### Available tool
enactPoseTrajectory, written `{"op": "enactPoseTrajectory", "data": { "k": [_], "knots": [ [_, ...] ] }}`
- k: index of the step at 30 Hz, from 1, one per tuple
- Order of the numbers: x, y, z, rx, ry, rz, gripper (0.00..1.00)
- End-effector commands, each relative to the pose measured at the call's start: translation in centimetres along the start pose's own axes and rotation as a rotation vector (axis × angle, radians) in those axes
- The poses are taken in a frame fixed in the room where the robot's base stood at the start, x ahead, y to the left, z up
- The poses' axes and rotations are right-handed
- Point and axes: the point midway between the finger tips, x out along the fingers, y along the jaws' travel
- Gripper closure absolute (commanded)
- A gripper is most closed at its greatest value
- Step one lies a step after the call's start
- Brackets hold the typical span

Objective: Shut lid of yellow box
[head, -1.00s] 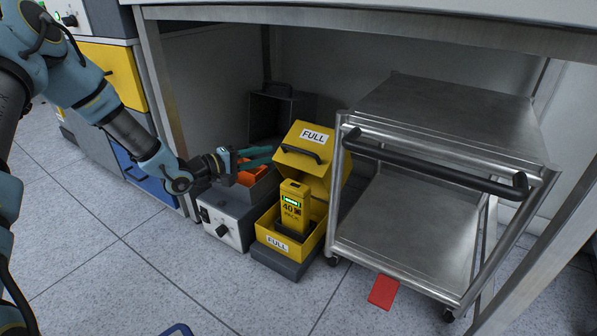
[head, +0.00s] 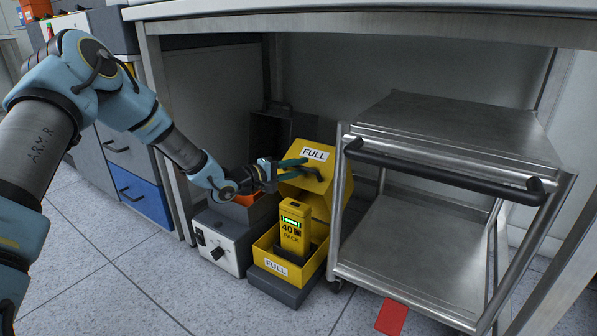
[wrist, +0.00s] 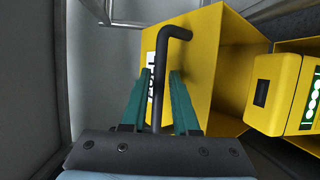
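My gripper (head: 303,169) reaches in from the left to the lid's handle. In the wrist view the handle (wrist: 160,75) lies between its two green fingers (wrist: 160,92), with gaps showing on both sides. The fingers are open.
A grey unit with a knob (head: 217,245) stands close left of the box, with orange contents. A metal cart (head: 440,225) stands close on the right. A dark open box (head: 285,130) is behind. A red card (head: 391,318) lies on the floor in front of the cart.

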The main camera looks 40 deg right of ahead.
Motion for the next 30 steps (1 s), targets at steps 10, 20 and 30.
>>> {"op": "enactPoseTrajectory", "data": {
  "k": [10, 20, 30],
  "knots": [
    [0.03, 0.03, -0.01, 0.000, 0.000, 0.000, 0.84],
    [0.01, 0.01, -0.01, 0.001, 0.000, -0.001, 1.00],
    [-0.01, -0.01, -0.02, 0.001, 0.000, -0.001, 1.00]
  ]
}}
